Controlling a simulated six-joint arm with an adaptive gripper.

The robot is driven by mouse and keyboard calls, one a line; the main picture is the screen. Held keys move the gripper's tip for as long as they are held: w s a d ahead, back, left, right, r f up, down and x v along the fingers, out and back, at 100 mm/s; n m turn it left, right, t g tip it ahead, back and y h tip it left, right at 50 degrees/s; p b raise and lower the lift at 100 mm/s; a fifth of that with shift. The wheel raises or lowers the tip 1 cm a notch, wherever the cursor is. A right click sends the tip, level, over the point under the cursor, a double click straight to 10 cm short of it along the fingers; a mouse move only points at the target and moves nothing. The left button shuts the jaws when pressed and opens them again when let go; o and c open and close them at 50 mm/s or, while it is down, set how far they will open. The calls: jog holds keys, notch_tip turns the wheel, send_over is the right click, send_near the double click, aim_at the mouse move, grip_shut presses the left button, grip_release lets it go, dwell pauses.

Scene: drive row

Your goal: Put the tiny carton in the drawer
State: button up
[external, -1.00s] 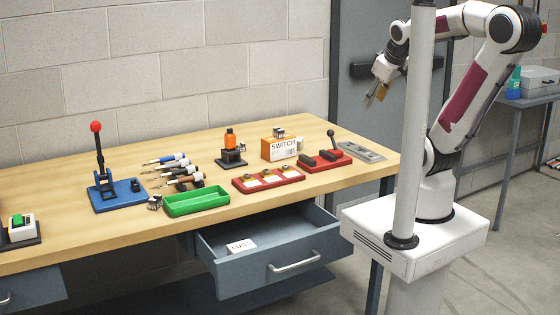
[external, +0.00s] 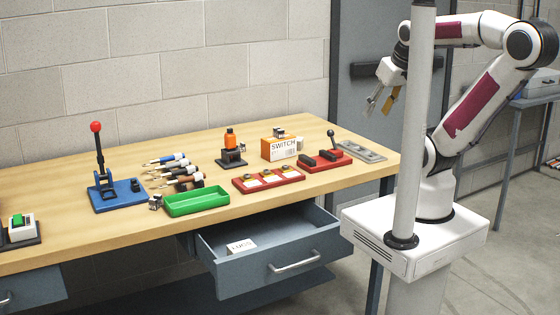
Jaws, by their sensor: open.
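The drawer is grey-blue and is pulled out from under the workbench. My gripper (external: 377,106) is open and empty. It hangs in the air above the right end of the bench, well apart from the carton and the drawer.
On the wooden bench (external: 300,207) are a green tray (external: 196,201), several screwdrivers (external: 172,170), a larger orange SWITCH box (external: 281,147), red fixtures (external: 268,179) and a blue lever press (external: 118,195). A grey post (external: 408,150) stands before my arm.

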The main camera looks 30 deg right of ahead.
jog(key=w+d+r+n+t+h, duration=0.15)
jog(key=w+d, duration=0.25)
jog(key=w, duration=0.6)
jog(key=w+d+n+t, duration=0.15)
jog(key=w+d, duration=0.25)
jog(key=w, duration=0.7)
jog(key=w+d+t+h, duration=0.15)
jog(key=w+d, duration=0.25)
jog(key=w, duration=0.6)
jog(key=w+a+f+n+y, duration=0.2)
jog(key=f+y, duration=0.2)
jog(key=f, duration=0.2)
jog(key=w+a+f+n+y, duration=0.2)
jog(key=f+y, duration=0.1)
jog(key=f, duration=0.3)
jog(key=w+a+f+n+y, duration=0.1)
jog(key=w+a+f+y, duration=0.1)
jog(key=f, duration=0.4)
jog(key=shift+w+a+f+n+y, duration=0.15)
jog(key=shift+w+f+n+y, duration=0.1)
jog(key=shift+y, duration=0.4)
jog(key=shift+w+a+f+n+y, duration=0.15)
jog(key=shift+w+y, duration=0.1)
jog(key=shift+y, duration=0.4)
jog(key=shift+s+a+f+g+y, duration=0.25)
jog(key=shift+s+a+f+y, duration=0.05)
jog(key=shift+s+f+y, duration=0.2)
jog(key=shift+w, duration=0.1)
jog(key=shift+x, duration=1.25)
